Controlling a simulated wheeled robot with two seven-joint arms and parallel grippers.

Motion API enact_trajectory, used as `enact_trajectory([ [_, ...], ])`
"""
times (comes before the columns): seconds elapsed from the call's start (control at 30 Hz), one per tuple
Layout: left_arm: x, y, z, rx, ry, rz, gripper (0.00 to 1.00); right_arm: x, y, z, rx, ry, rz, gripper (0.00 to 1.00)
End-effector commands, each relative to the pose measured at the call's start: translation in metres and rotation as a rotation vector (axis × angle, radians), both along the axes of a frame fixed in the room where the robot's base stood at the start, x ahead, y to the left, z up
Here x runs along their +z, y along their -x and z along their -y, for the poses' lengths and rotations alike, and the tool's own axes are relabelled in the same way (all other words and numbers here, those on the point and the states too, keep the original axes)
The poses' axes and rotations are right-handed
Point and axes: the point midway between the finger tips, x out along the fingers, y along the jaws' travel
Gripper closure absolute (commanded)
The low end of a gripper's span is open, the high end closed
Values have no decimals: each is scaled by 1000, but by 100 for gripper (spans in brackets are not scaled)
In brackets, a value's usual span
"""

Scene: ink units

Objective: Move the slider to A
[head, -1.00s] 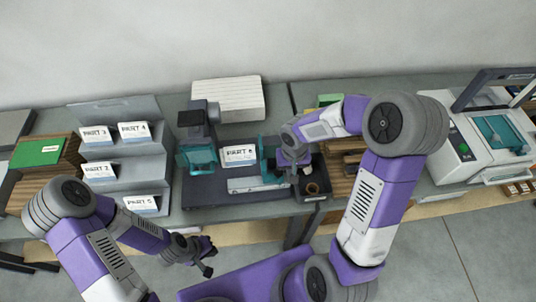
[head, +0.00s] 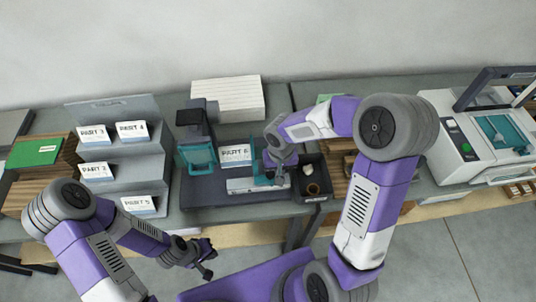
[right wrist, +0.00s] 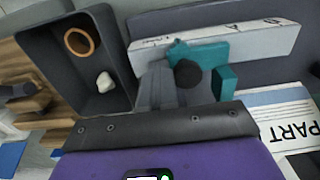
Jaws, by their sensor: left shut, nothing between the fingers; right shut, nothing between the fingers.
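The teal slider (right wrist: 205,52) sits on a pale rail (right wrist: 240,42) with faint dark marks in the right wrist view. In the head view the rail (head: 240,185) lies along the front of a dark base, with the slider (head: 260,172) at its right part. My right gripper (head: 277,172) is shut and empty, close against the slider's right side; its grey fingers (right wrist: 165,85) partly hide the slider and a dark round knob (right wrist: 188,73). I cannot tell whether they touch. My left gripper (head: 208,262) is shut and empty, low in front of the table.
A black tray (head: 324,172) holding a ring and a small pale piece stands just right of the rail. A teal-framed device (head: 197,155) and a "PART 6" card (head: 235,155) stand behind and left. A stepped card stand (head: 150,175) is further left.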

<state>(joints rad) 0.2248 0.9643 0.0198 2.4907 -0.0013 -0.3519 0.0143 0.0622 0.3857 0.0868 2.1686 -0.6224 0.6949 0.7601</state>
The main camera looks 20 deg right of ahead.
Motion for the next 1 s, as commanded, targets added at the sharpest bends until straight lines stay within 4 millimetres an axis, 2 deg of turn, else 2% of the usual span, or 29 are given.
enact_trajectory([
  [1.0,-14,0,0,0,0,0,100,-1,-9,-41,3,-1,0,100],
])
